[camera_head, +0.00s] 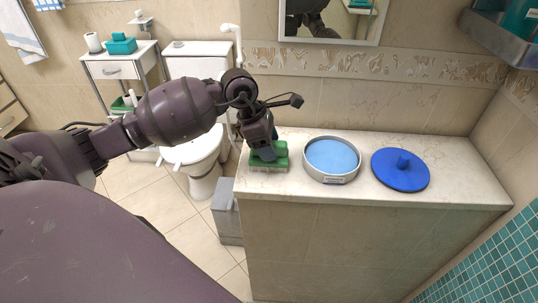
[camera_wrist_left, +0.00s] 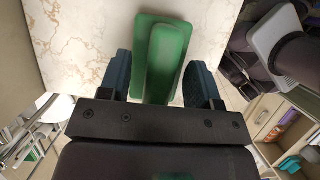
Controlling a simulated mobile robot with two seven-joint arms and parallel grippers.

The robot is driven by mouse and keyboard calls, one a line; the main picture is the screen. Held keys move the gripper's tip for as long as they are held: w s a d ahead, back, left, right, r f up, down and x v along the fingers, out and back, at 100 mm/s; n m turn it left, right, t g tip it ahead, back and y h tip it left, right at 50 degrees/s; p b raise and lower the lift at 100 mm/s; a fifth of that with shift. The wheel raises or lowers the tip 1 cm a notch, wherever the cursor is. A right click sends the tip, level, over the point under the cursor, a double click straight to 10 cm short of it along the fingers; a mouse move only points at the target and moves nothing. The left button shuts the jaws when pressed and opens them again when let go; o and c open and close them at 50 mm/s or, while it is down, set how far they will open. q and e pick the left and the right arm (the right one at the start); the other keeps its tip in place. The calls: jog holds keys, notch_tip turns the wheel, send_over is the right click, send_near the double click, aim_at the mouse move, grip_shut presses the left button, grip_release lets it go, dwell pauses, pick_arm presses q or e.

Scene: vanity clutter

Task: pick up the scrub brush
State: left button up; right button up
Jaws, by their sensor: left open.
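The scrub brush (camera_head: 277,158) is green with a pale bristle base, and lies at the left end of the marble counter. My left gripper (camera_head: 265,152) reaches down over it from above and hides part of its top. In the left wrist view, the brush's green body (camera_wrist_left: 163,52) lies between the two dark blue fingers of the left gripper (camera_wrist_left: 160,80). The fingers stand apart on either side of it, with a visible gap on the left. Whether the right finger touches it I cannot tell. My right gripper is not in view.
On the counter (camera_head: 452,160), a round grey container (camera_head: 333,178) with a light blue inside stands right of the brush. A blue round lid (camera_head: 400,178) with a knob lies further right. A grey bin (camera_head: 227,215) stands on the floor by the counter's left end, near a toilet (camera_head: 196,160).

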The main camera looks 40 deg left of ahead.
pick_arm(q)
jog(key=c, duration=1.1)
jog(key=shift+o, duration=0.2)
jog(key=shift+r, duration=0.25)
jog(key=shift+w+r, duration=0.1)
jog(key=shift+r, duration=0.3)
notch_tip(320, 180, up, 19)
jog(key=p, duration=0.1)
jog(key=shift+r, duration=0.15)
